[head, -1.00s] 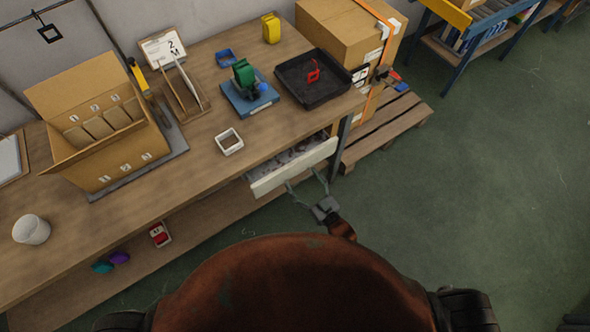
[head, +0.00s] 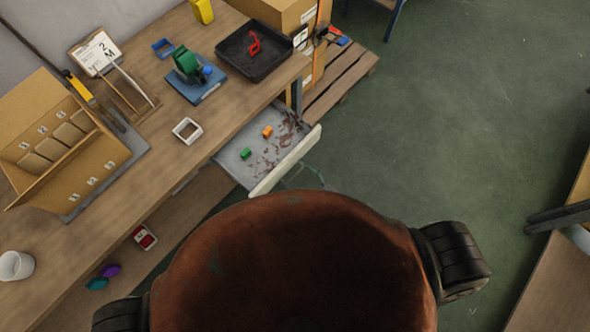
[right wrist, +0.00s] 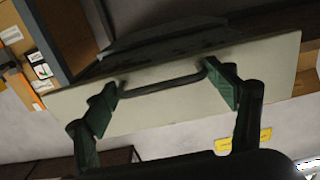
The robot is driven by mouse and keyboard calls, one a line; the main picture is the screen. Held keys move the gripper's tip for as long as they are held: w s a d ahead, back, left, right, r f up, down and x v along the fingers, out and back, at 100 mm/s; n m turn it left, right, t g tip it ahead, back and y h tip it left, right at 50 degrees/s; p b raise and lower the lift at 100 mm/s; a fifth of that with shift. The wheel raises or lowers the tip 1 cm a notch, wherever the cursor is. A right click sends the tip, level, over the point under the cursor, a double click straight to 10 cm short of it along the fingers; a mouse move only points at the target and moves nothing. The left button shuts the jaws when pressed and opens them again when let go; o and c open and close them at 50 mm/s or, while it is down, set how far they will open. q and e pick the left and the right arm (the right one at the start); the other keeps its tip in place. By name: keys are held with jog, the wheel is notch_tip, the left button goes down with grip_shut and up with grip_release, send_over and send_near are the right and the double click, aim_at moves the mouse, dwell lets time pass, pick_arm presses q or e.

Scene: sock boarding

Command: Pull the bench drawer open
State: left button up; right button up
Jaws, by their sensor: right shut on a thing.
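The bench drawer (head: 231,164) stands well out from under the bench in the head view. Its pale front panel (head: 286,160) is near the top of my rounded body. Inside lie a green block (head: 246,153), an orange block (head: 267,131) and dark reddish patches. In the right wrist view the drawer front (right wrist: 270,75) has a dark bar handle (right wrist: 165,86). In the head view my body mostly hides this gripper. My left gripper is not in view.
On the wooden bench (head: 150,170) are an open carton (head: 95,170), a black tray (head: 255,50), a blue scale-like base (head: 197,88) and a white square frame (head: 187,130). A pallet (head: 340,80) stands beyond the bench end.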

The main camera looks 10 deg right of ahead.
jog(key=shift+d, duration=0.1)
jog(key=o, duration=1.4)
jog(key=v, duration=1.2)
jog(key=shift+r, duration=0.1)
jog(key=s+d+f+m+g+h, duration=0.1)
jog(key=s+d+f+g+h, duration=0.3)
jog(key=f, duration=0.6)
jog(key=s+d+f+m+h, duration=0.1)
jog(key=d+f+h, duration=0.1)
jog(key=d+f, duration=0.55)
jog(key=s+d+f+m+g+h, duration=0.1)
jog(key=s+d+f+g+h, duration=0.15)
jog(key=f, duration=0.95)
jog(key=s+d+f+m+g, duration=0.1)
jog(key=s+f+g, duration=0.1)
jog(key=s, duration=0.5)
jog(key=s+d+f+g+h, duration=0.1)
jog(key=s+f+g, duration=0.2)
jog(key=s+f, duration=0.2)
jog(key=s+d+f+m+g+h, duration=0.1)
jog(key=s+f, duration=0.3)
jog(key=s, duration=0.6)
jog(key=shift+s+m+g, duration=0.3)
jog(key=shift+g, duration=0.55)
